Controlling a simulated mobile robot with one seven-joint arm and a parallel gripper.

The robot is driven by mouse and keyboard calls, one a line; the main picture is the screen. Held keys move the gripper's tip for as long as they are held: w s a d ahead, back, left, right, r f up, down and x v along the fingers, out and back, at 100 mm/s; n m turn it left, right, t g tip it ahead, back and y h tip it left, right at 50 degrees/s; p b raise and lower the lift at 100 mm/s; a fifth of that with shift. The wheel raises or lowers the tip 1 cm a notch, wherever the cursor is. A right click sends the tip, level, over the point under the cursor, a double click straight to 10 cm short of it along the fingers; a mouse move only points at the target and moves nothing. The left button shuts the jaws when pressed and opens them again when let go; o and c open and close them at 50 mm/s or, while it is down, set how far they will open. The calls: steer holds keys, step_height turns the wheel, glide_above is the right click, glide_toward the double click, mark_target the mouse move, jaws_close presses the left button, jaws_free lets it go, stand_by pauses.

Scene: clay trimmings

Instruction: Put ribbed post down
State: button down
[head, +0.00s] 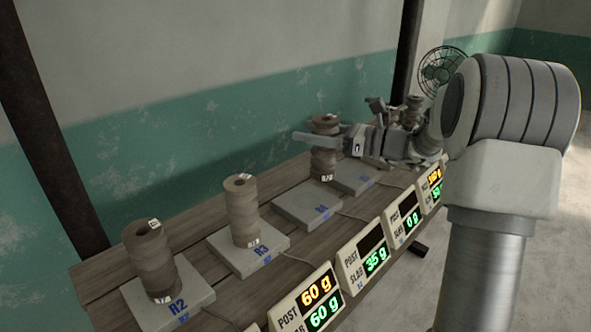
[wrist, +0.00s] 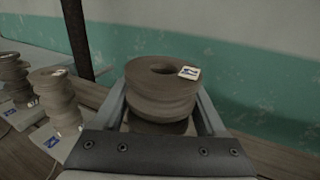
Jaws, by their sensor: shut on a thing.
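My gripper (head: 325,140) is shut on a brown ribbed post (head: 324,165), its fingers on either side of the upper part. The post is upright, with a small white tag on top and one near its foot. In the wrist view the ribbed post (wrist: 160,92) fills the space between the fingers, its lower part hidden by the gripper. In the head view its foot shows over the back of the grey slab R4 (head: 303,208). I cannot tell whether it touches the slab.
Other ribbed posts stand on slab R3 (head: 270,255) and slab R2 (head: 140,305). A grey slab (head: 352,180) lies right of R4. Displays (head: 362,258) line the front of the wooden table (head: 190,232); one reads 35 g under a blank line. A fan (head: 441,70) stands behind.

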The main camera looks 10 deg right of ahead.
steer(key=a+f+b, duration=0.2)
steer(key=a+f, duration=0.1)
steer(key=f, duration=0.3)
steer(key=shift+s+a, duration=0.2)
steer(key=shift+a, duration=0.2)
steer(key=shift+f+b, duration=0.15)
steer(key=shift+b, duration=0.15)
jaws_free()
steer(key=shift+f, duration=0.15)
steer(key=p, duration=0.3)
glide_toward(327, 165)
steer(key=x, duration=0.5)
steer(key=shift+w+a+f, duration=0.1)
steer(key=shift+w+a, duration=0.05)
steer(key=shift+a, duration=0.05)
